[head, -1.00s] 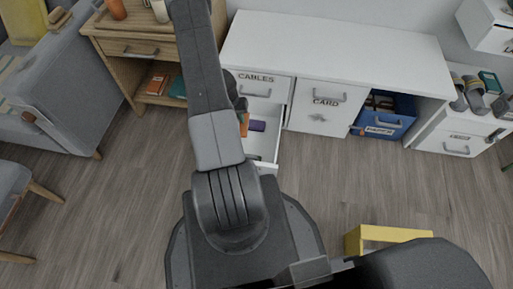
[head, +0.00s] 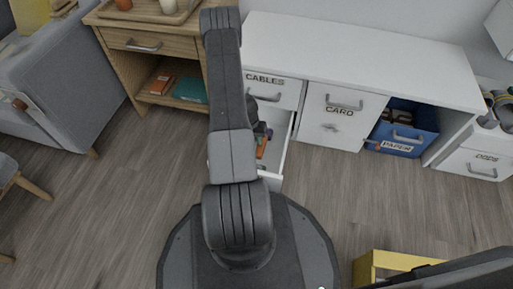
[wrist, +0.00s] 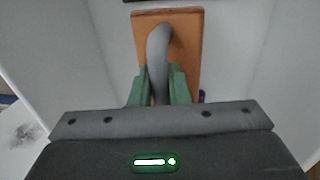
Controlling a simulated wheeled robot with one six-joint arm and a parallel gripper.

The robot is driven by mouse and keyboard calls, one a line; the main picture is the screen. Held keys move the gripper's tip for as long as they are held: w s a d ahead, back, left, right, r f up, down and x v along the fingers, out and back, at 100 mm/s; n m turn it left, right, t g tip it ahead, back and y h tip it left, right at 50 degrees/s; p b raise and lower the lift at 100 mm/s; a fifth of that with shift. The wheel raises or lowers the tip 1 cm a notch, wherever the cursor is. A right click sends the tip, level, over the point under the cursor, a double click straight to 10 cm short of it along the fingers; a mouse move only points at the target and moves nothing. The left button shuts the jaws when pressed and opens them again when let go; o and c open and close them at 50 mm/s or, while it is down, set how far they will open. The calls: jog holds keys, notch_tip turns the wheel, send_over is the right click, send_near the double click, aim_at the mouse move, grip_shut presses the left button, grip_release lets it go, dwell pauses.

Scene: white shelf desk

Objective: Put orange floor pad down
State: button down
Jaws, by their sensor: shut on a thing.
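The orange floor pad (wrist: 185,48) is an orange slab with a grey curved handle in the wrist view. The green fingers of my gripper (wrist: 158,82) are shut on that handle, one on each side. Pale walls stand left and right of the pad. My arm hides most of the pad and gripper there. I cannot tell whether the pad touches the drawer floor.
A white cabinet (head: 350,50) has a closed CARD front (head: 340,115) and a blue PAPER bin (head: 405,140). A wooden side table (head: 150,45) and grey sofa (head: 70,80) stand left. A yellow frame-like object (head: 370,268) is at lower right.

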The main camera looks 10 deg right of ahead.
jog(key=shift+f+b, duration=0.65)
jog(key=shift+f, duration=1.25)
jog(key=shift+f, duration=0.15)
jog(key=c, duration=1.4)
grip_release()
jog(key=r+p, duration=0.1)
jog(key=r, duration=0.3)
jog(key=a+r+p, duration=0.1)
jog(key=r+p, duration=0.1)
jog(key=r, duration=0.2)
jog(key=w+a+r+p, duration=0.1)
jog(key=r, duration=0.3)
jog(key=shift+a, duration=0.1)
